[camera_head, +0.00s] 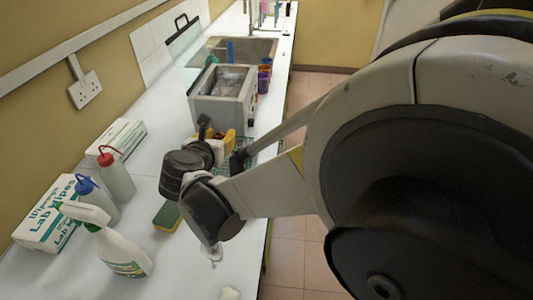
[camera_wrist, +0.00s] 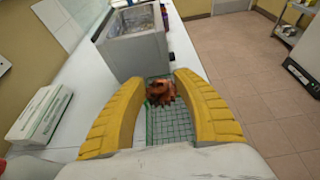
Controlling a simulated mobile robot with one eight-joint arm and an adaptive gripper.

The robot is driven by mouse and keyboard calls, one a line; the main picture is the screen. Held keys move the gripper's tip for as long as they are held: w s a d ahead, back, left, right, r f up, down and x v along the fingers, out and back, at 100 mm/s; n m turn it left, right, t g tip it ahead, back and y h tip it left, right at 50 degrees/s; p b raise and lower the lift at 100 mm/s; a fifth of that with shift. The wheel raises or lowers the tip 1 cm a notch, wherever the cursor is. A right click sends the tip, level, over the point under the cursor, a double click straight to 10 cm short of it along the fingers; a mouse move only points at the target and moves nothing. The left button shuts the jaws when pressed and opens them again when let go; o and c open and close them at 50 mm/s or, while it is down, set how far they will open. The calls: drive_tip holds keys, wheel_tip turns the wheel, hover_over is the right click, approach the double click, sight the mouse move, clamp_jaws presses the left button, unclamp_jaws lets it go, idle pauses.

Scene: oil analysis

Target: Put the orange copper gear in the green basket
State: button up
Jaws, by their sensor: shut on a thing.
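The orange copper gear (camera_wrist: 160,93) is between the yellow fingertips of my gripper (camera_wrist: 160,84) in the wrist view. My gripper is shut on it. The green wire basket (camera_wrist: 172,128) lies beyond and beneath the gear in that view, on the white bench. The gear appears in front of the basket's mesh; its height above the basket is hard to tell. In the head view my gripper's yellow fingers (camera_head: 229,137) are in front of the grey machine, and a little green mesh of the basket (camera_head: 241,143) shows beside my arm. The gear is hidden there.
A grey open-topped machine (camera_head: 222,97) stands just beyond the basket. Lab wipes boxes (camera_head: 45,214), wash bottles (camera_head: 116,177), a spray bottle (camera_head: 122,251) and a sponge (camera_head: 167,216) stand at the left. The bench's right edge is close to the basket.

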drive_tip(key=shift+s+d+f, duration=0.1)
drive_tip(key=shift+s+f, duration=0.15)
drive_tip(key=shift+f, duration=0.05)
wheel_tip(320, 180, down, 13)
drive_tip(key=b, duration=0.5)
drive_tip(key=shift+b, duration=0.35)
drive_tip(key=w+b, duration=0.1)
drive_tip(key=w, duration=0.3)
drive_tip(key=shift+d+f+b, duration=0.15)
drive_tip(key=shift+b, duration=0.2)
drive_tip(key=shift+w+f+b, duration=0.1)
drive_tip(key=shift+f+b, duration=0.35)
drive_tip(key=shift+f, duration=0.1)
drive_tip(key=shift+r, duration=0.15)
drive_tip(key=shift+f+b, duration=0.5)
drive_tip(key=shift+f, duration=0.2)
drive_tip(key=o, duration=1.3)
drive_tip(key=shift+c, duration=0.2)
drive_tip(key=shift+r, duration=0.15)
